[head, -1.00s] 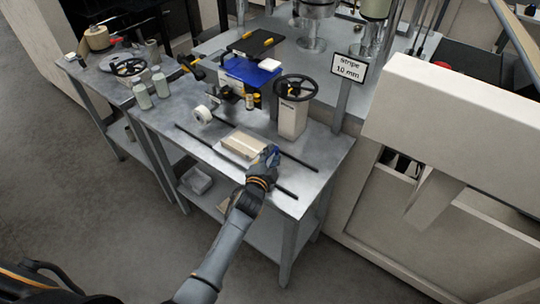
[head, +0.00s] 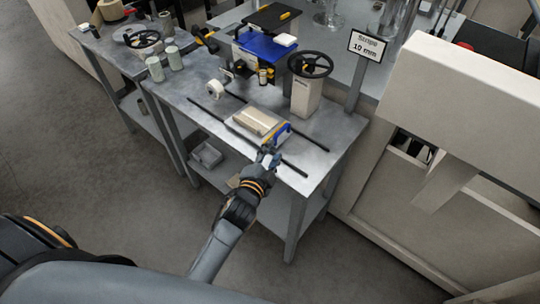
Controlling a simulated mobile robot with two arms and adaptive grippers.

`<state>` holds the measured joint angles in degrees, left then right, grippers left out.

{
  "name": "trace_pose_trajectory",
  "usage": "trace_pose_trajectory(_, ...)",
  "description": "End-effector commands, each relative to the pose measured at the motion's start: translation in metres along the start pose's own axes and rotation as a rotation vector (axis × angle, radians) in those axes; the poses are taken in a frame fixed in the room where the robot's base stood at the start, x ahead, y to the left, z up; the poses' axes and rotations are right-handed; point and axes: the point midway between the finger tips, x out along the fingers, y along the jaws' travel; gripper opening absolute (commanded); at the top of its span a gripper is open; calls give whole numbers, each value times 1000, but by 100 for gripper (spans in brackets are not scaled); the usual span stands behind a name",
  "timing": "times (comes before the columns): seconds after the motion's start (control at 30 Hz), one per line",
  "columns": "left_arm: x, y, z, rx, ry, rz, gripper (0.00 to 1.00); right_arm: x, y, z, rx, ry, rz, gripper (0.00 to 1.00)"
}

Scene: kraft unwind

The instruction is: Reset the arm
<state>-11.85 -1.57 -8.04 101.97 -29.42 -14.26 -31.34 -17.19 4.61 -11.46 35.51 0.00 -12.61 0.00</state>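My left arm reaches up from the bottom of the head view. My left gripper (head: 268,156) is at the front edge of the grey metal table (head: 190,94), just in front of a small tan box-shaped block (head: 256,124). A blue and yellow piece (head: 281,133) sits at the block's right end, close to the fingertips. The gripper is small and seen from behind, so I cannot tell whether its fingers are open or shut. My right gripper is not in view.
Two dark rods (head: 236,131) lie along the table around the block. A black handwheel on a pale post (head: 304,98), a white roll (head: 215,88) and a blue device (head: 262,48) stand behind. A large beige machine (head: 455,120) is at the right. Open floor lies at the left.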

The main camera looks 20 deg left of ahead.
Motion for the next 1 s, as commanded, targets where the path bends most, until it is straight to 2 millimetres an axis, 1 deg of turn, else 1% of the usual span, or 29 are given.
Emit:
trace_pose_trajectory(0.03,-6,0,0,0,0,0,36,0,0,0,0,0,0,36)
trace_pose_trajectory(0.17,-12,0,-1,0,1,-1,36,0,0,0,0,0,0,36)
trace_pose_trajectory(0.67,-12,0,0,0,0,-1,36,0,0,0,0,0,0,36)
trace_pose_trajectory(0.77,-15,0,4,-19,-19,10,36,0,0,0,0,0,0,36)
trace_pose_trajectory(0.87,-27,1,19,-95,-90,49,36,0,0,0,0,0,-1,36)
trace_pose_trajectory(0.97,-52,6,42,-229,-215,124,36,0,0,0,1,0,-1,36)
trace_pose_trajectory(1.0,-66,8,50,-295,-274,161,36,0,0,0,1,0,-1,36)
